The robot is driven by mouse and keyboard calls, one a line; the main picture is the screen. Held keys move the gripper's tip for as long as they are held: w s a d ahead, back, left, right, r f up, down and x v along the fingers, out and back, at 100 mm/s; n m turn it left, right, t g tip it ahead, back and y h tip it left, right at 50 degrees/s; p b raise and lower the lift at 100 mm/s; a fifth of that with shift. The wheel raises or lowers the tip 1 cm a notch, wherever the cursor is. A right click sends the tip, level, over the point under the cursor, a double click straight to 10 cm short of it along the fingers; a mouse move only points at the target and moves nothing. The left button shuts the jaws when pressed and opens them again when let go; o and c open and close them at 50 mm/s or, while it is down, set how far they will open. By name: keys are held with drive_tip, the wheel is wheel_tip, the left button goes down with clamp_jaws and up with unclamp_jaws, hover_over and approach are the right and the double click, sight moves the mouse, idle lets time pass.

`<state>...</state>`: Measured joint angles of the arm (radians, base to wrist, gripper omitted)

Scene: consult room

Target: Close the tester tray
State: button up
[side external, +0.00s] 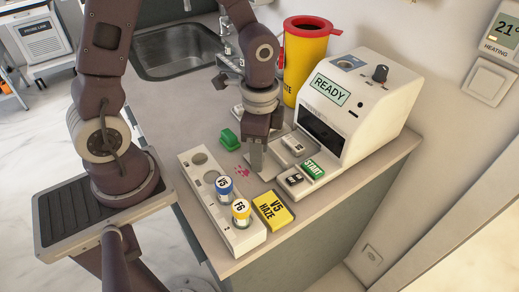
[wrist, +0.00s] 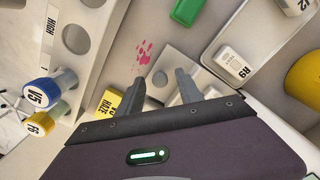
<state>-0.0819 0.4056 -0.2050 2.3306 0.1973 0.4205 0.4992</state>
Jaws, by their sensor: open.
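The white tester (side external: 355,100) stands on the counter with READY on its screen and a dark slot in its front. A flat pale tray (side external: 270,168) sticks out in front of that slot. In the wrist view, a pale plate with a round hole (wrist: 185,62), apparently this tray, lies just beyond my fingertips. My gripper (side external: 253,165) points down at the tray's outer end. In the wrist view my gripper (wrist: 160,82) has its two fingers apart with nothing between them. I cannot tell whether a finger touches the tray.
A white rack (side external: 195,175) holds vials with blue (side external: 224,186) and yellow (side external: 241,210) caps. A yellow box (side external: 272,210), a green START button (side external: 313,170), a white labelled block (side external: 293,146) and a green item (side external: 230,139) are close by. A yellow bin (side external: 305,55) stands behind.

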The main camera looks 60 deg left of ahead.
clamp_jaws()
idle(1.4)
